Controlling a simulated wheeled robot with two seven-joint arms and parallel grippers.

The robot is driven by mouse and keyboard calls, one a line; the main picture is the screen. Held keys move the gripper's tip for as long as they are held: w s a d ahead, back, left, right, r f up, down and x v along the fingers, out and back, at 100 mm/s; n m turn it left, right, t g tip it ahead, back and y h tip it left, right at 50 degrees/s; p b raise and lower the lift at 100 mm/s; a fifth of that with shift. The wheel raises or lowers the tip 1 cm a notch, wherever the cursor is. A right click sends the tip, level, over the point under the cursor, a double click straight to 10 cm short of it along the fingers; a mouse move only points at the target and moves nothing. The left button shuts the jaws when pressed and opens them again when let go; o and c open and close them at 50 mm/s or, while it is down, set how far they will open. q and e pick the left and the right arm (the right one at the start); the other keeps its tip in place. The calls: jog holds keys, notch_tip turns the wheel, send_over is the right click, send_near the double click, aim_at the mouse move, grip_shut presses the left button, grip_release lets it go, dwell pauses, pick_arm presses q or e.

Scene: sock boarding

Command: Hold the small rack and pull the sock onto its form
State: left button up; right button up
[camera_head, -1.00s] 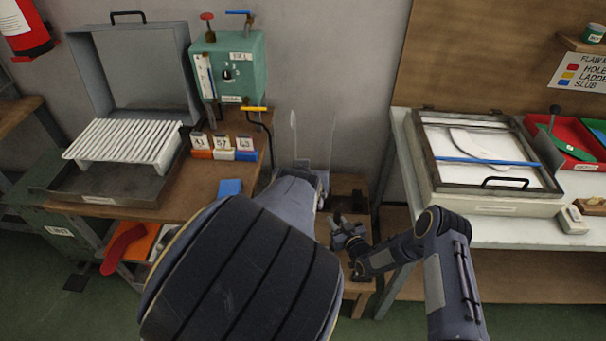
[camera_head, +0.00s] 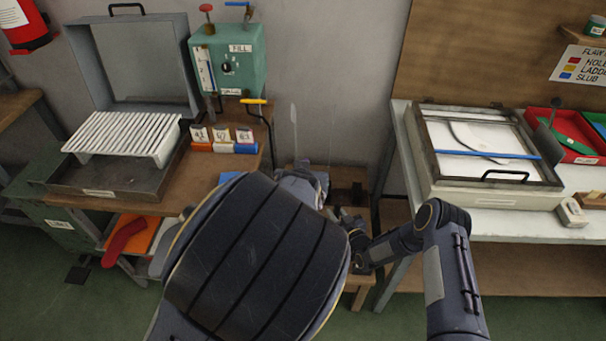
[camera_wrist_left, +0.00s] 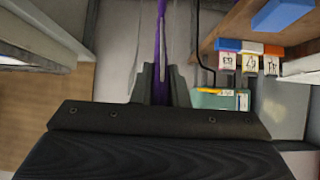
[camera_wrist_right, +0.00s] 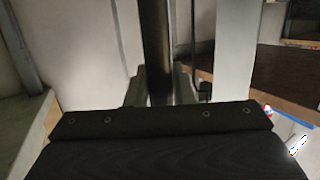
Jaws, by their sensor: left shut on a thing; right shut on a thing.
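In the left wrist view a narrow purple strip (camera_wrist_left: 161,45), which looks like the sock, runs between the fingers of my left gripper (camera_wrist_left: 161,88), which is shut on it. In the head view my left arm hides most of this gripper and the sock. A thin clear upright form (camera_head: 294,125) stands behind the left forearm. My right gripper (camera_wrist_right: 160,90) is shut on a dark upright bar (camera_wrist_right: 155,40), apparently part of the small rack. In the head view the right gripper (camera_head: 352,232) is low by the small brown stand, partly hidden. The rack's base is mostly hidden.
A white table (camera_head: 480,215) at right holds a framed panel (camera_head: 485,155). The small brown stand (camera_head: 352,180) sits between them.

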pick_arm(q)
jog(key=shift+f, duration=0.75)
jog(key=o, duration=0.8)
jog(key=shift+o, duration=0.2)
jog(key=v, duration=0.7)
jog(key=shift+s, duration=0.25)
jog(key=shift+r, duration=0.1)
pick_arm(e)
jog(key=o, duration=0.8)
jog(key=shift+o, duration=0.2)
